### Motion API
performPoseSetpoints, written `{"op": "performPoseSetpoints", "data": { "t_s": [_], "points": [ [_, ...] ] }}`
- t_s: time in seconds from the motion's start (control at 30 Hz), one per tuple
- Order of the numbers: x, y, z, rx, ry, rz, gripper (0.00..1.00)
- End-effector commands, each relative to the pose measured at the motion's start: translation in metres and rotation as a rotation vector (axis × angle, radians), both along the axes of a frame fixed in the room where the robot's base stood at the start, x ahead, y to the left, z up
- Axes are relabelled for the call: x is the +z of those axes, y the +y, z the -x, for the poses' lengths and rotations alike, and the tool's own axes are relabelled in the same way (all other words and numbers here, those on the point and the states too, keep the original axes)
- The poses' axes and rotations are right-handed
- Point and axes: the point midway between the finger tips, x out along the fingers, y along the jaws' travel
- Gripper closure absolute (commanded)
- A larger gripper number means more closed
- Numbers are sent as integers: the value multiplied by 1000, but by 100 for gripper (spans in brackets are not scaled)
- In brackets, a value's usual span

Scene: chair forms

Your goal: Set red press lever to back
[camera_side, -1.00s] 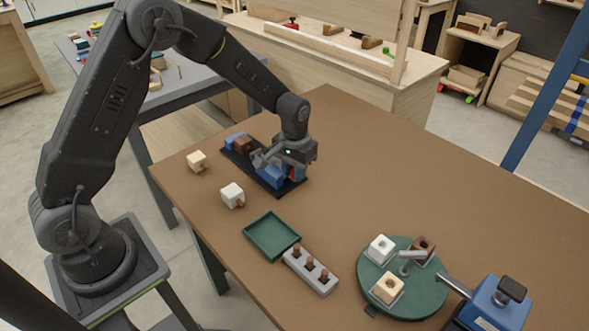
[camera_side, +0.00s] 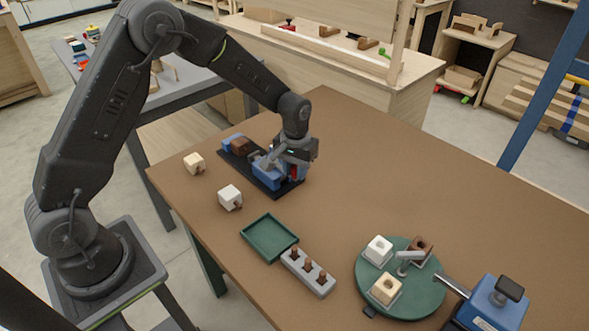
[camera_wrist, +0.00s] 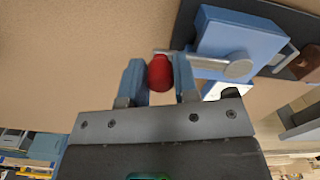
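The press is a blue block on a dark base (camera_side: 226,160), with a grey lever rod (camera_wrist: 200,62) and a pivot on its side. The lever ends in a red knob (camera_wrist: 160,73), which shows small and partly hidden in the side view (camera_side: 294,171). In the side view my gripper (camera_side: 283,160) is low over the near end of the press and hides part of the blue block (camera_side: 266,174).
A brown block (camera_side: 240,146) sits on the far part of the base. A tan cube (camera_side: 194,163) and a white cube (camera_side: 230,196) lie to the left. A green tray (camera_side: 268,238), a grey peg rack (camera_side: 308,272) and a green turntable (camera_side: 420,292) stand nearer. The table's right middle is clear.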

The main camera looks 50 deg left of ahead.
Motion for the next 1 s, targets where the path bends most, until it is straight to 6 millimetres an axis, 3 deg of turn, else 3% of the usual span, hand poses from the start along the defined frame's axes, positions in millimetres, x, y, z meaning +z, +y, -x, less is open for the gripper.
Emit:
{"op": "performPoseSetpoints", "data": {
  "t_s": [0.2, 0.57, 0.67, 1.0],
  "points": [
    [0, 0, 0, -2, 1, 0, 51],
    [7, 0, 0, -3, -1, 0, 50],
    [22, 0, 0, -3, -3, 0, 50],
    [97, 0, 0, -2, -4, 0, 50]
  ]
}}
